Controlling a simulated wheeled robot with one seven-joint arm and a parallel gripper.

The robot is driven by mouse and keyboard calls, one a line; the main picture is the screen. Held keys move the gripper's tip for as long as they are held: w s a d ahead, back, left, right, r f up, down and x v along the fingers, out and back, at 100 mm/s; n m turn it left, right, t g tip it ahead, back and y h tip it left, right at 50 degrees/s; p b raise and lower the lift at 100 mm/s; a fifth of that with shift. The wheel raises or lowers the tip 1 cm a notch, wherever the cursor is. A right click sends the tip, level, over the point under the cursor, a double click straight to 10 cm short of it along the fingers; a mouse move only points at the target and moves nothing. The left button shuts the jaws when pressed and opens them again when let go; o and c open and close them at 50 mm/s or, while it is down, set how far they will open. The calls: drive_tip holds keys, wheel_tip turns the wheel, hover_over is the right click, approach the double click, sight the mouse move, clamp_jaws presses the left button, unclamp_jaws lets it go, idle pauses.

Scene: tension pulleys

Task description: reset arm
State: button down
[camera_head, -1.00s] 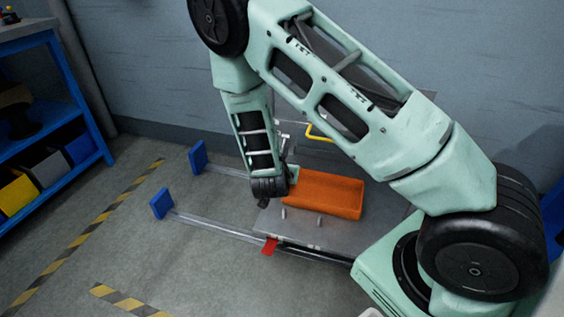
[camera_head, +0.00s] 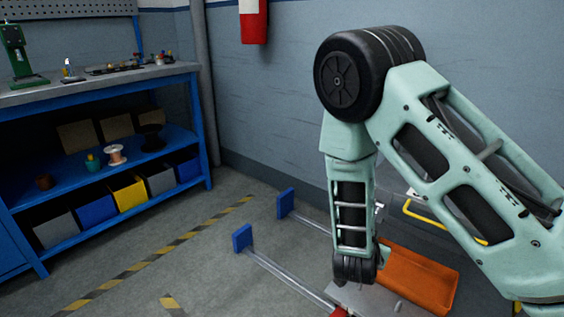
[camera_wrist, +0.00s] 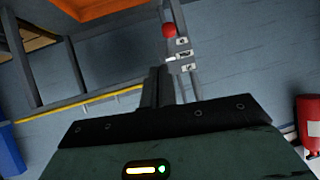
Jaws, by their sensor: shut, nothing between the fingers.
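My arm (camera_head: 440,150) is bent at the elbow, with its forearm (camera_head: 350,205) hanging down in the head view. The wrist end is just left of an orange tray (camera_head: 420,280), above a grey metal plate (camera_head: 372,300). Its fingertips are hard to make out there. In the wrist view my gripper (camera_wrist: 160,88) is shut, with its fingers together and nothing held. Part of the orange tray shows at the top of the wrist view (camera_wrist: 88,8).
Two blue end blocks (camera_head: 243,238) (camera_head: 286,202) stand on rails on the floor. A yellow handle (camera_head: 425,217) is behind the tray. A blue workbench (camera_head: 208,150) with bins is at left. A red knob (camera_wrist: 169,31) and red cylinder (camera_wrist: 308,125) show in the wrist view.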

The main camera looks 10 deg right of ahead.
drive_tip(key=s+a+r+n+g+y, duration=0.1)
drive_tip(key=s+a+r+n+y, duration=0.15)
drive_tip(key=a, duration=0.45)
drive_tip(key=s+a+r+n+g+y, duration=0.2)
drive_tip(key=s+a+r+y, duration=0.15)
drive_tip(key=a, duration=0.35)
drive_tip(key=s+a+r+n+g+y, duration=0.1)
drive_tip(key=s+a+r+n+y, duration=0.2)
drive_tip(key=a, duration=0.4)
drive_tip(key=s+a+r+n+g+y, duration=0.2)
drive_tip(key=s+a+r+n, duration=0.15)
drive_tip(key=s, duration=0.25)
drive_tip(key=s+d+r+n+g+h, duration=0.1)
drive_tip(key=s+d+r+n+g, duration=0.15)
drive_tip(key=s, duration=0.35)
drive_tip(key=s+d+r+n+g+h, duration=0.1)
drive_tip(key=s+d+r+n+h, duration=0.15)
drive_tip(key=s+r+n, duration=0.2)
wheel_tip(320, 180, up, 23)
drive_tip(key=m+p, duration=0.1)
drive_tip(key=p, duration=2.2)
drive_tip(key=shift+s+f+y+p, duration=0.2)
drive_tip(key=shift+s+y+p, duration=0.15)
drive_tip(key=shift+y, duration=0.1)
drive_tip(key=shift+t, duration=0.25)
